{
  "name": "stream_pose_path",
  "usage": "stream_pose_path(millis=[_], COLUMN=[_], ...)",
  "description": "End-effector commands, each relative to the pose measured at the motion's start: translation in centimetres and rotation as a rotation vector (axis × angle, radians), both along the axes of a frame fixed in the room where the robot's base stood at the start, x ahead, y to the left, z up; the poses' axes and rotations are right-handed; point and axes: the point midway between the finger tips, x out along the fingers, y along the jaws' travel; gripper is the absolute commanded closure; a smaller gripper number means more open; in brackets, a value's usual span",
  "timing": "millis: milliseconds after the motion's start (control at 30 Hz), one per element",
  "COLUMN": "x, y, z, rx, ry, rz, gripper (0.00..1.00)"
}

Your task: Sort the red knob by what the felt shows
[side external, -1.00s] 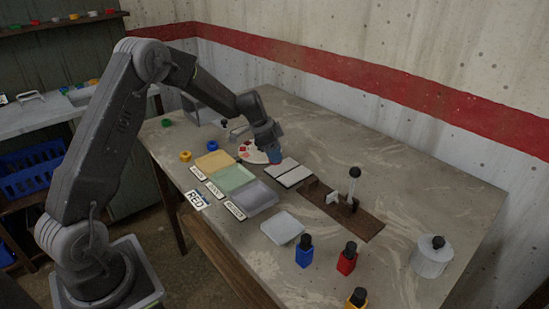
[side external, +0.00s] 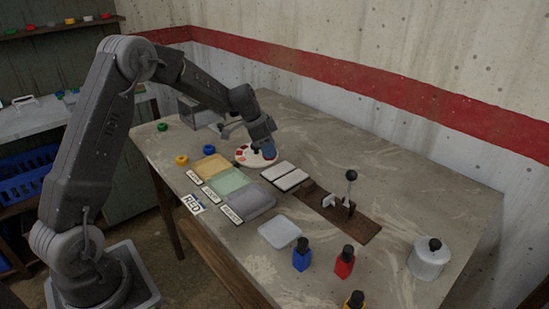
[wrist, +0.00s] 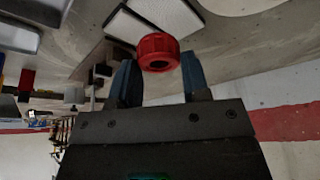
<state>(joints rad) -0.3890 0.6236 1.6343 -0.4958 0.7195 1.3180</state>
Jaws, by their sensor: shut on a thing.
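My gripper (wrist: 160,78) is shut on the red knob (wrist: 158,44), which shows between the two blue fingertips in the wrist view. The knob is a ribbed red ring with a dark hole facing the camera. Two white pads with dark edges (side external: 290,179), possibly the felt, lie to the right of my gripper. Yellow (side external: 209,166), green (side external: 229,180) and grey (side external: 249,198) trays stand in a row with labels.
A card reading RED (side external: 193,204) lies before the trays. A brown rail (side external: 350,225) with an upright black-topped lever lies to the right. A white tray (side external: 279,231), several small bottles (side external: 303,257) and a white canister (side external: 429,259) stand nearer. Loose knobs (side external: 182,160) lie at the left.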

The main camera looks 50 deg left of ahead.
Motion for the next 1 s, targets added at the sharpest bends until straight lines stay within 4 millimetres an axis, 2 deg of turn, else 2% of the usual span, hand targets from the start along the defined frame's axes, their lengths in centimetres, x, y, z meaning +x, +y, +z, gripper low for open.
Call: stream_pose_path(millis=[300, 433, 667, 1000], x=[-6.6, -8.6, -9.6, -9.6], y=[3.1, 3.7, 4.0, 3.9], z=[0.4, 0.3, -0.4, -3.4], rx=[0.004, 0.002, 0.0, -0.001], ry=[0.004, 0.0, -0.003, 0.0], rz=[0.404, 0.525, 0.584, 0.582], gripper=[1.0, 1.0, 1.0, 1.0])
